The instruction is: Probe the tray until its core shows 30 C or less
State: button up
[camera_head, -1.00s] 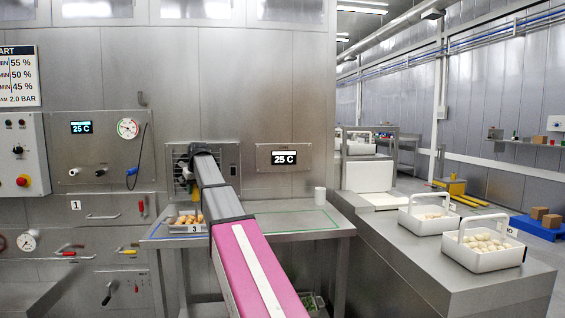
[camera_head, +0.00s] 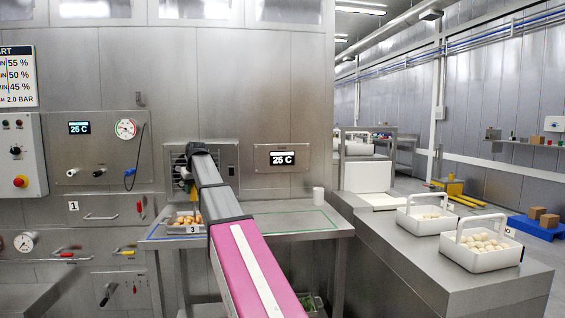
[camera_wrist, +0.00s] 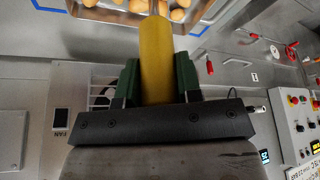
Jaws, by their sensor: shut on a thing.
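My gripper (camera_wrist: 157,78) is shut on a yellow probe handle (camera_wrist: 156,50), with one green finger on each side. In the head view the yellow handle (camera_head: 193,192) shows below the end of my arm, just above the tray (camera_head: 193,230). The tray is marked 3 and holds browned pasta pieces; it also shows at the top of the wrist view (camera_wrist: 103,18). The probe's thin shaft points toward the tray; I cannot tell whether its tip is in a piece. A wall display (camera_head: 282,158) reads 25 C.
The tray stands at the left of a steel table (camera_head: 275,236); a green-outlined area to its right is mostly clear. A white cup (camera_head: 318,195) stands at the back. A left panel display (camera_head: 79,128) also reads 25 C. White baskets of pasta (camera_head: 482,257) stand on the right counter.

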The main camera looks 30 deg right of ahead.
notch_tip(320, 180, up, 11)
jog(key=shift+r, duration=0.4)
dwell(0.4)
